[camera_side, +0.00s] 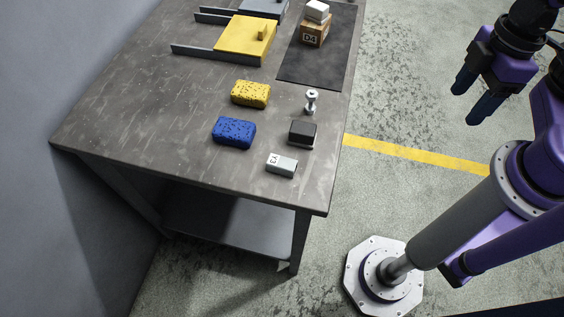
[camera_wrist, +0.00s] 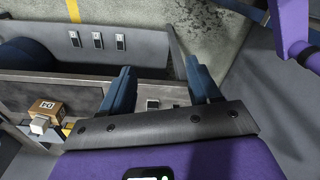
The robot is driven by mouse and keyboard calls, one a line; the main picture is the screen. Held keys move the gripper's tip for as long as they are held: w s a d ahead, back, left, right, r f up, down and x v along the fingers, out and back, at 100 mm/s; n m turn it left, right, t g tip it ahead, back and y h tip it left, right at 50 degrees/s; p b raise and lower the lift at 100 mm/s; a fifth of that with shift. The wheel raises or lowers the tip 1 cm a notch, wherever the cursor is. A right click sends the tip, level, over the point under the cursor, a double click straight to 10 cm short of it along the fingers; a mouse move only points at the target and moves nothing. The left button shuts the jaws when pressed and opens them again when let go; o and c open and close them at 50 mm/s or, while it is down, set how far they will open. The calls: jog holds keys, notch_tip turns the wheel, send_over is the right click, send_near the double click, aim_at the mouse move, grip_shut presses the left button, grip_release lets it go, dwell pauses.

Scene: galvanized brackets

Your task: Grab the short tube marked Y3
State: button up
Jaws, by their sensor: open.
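The short tube marked Y3 (camera_side: 285,165) is a pale grey-green, block-shaped piece lying near the front right corner of the table in the side view. Its black Y3 lettering is on a white left end. My gripper (camera_side: 473,97) is off to the right of the table, above the floor, well apart from the tube. Its two dark fingers are spread with nothing between them. The fingers also show spread in the wrist view (camera_wrist: 160,66). I cannot make out the tube with certainty in the wrist view.
Behind the tube on the table (camera_side: 150,110) are a black block (camera_side: 302,133), a metal bolt-like piece (camera_side: 311,102), a blue sponge (camera_side: 233,132) and a yellow sponge (camera_side: 250,94). A D4 box (camera_side: 315,31) with a white block (camera_side: 317,11) on top sits on a dark mat (camera_side: 305,67).

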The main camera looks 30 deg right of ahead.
aim_at(286, 163)
jog(key=w+a+f+m+t+y, duration=0.1)
jog(key=w+a+f+t+y, duration=0.1)
jog(key=a+f, duration=0.3)
jog(key=w+a+f+m+t+y, duration=0.2)
jog(key=a+f, duration=0.4)
jog(key=a, duration=0.4)
jog(key=w+a+f+m+t+y, duration=0.2)
jog(key=w+a+f, duration=0.1)
jog(key=a+f, duration=0.2)
jog(key=shift+w+a+f+t, duration=0.15)
jog(key=shift+w+a+t, duration=0.05)
jog(key=shift+a, duration=0.4)
jog(key=shift+w+a+f+t, duration=0.15)
jog(key=shift+w+a+t, duration=0.05)
jog(key=shift+a, duration=0.4)
jog(key=shift+w+a+f+t+y, duration=0.1)
jog(key=shift+w+a+t+y, duration=0.15)
jog(key=shift+t, duration=0.2)
jog(key=shift+w+a+f+t+y, duration=0.15)
jog(key=shift+w+t, duration=0.15)
jog(key=shift+t, duration=0.15)
jog(key=shift+w+a+r+n+t+y, duration=0.1)
jog(key=shift+w+r+n+t+y, duration=0.2)
jog(key=shift+t+y, duration=0.35)
jog(key=shift+a+r, duration=0.1)
jog(key=x, duration=0.7)
jog(key=shift+w+a+r, duration=0.1)
jog(key=shift+a, duration=0.05)
